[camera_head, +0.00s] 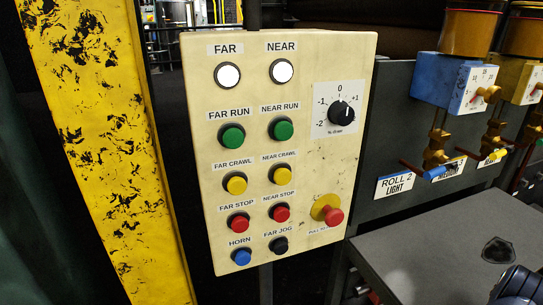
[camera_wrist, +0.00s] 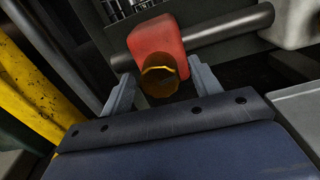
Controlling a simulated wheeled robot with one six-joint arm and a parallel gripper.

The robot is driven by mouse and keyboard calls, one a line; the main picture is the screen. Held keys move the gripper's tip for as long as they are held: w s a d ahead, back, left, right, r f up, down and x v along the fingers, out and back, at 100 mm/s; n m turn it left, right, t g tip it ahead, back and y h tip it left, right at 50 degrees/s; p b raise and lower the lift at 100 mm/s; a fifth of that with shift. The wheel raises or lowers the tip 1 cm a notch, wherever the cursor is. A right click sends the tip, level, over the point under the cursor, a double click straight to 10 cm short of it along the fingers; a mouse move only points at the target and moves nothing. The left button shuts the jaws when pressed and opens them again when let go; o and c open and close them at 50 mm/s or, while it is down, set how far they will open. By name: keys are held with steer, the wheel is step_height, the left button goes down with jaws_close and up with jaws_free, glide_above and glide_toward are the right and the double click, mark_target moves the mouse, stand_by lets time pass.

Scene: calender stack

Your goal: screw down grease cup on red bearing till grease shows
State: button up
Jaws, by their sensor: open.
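The red bearing (camera_wrist: 157,38) is a rounded red block in the wrist view, set on a dark horizontal bar. The grease cup (camera_wrist: 160,80) is a dark amber, brass-coloured round cup on the near side of the red block. My gripper (camera_wrist: 163,84) is open, with one grey finger to the left of the cup and one to the right. Gaps seem to show between the fingers and the cup, but I cannot tell how deep the cup sits between them. No grease can be made out. The bearing and cup do not show in the head view.
In the head view a cream control panel (camera_head: 290,180) with several buttons stands beside a yellow post (camera_head: 100,130). Blue (camera_head: 440,82) and yellow (camera_head: 527,85) oiler boxes with brass fittings stand at right, above a grey flat surface (camera_head: 430,255). The dark bar (camera_wrist: 225,35) crosses behind the cup.

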steer(key=s+d+n+p, duration=0.1)
steer(key=s+d+p, duration=0.1)
steer(key=s, duration=0.8)
steer(key=shift+d+n, duration=0.4)
steer(key=shift+d, duration=0.5)
steer(key=shift+s, duration=0.1)
steer(key=shift+a, duration=0.1)
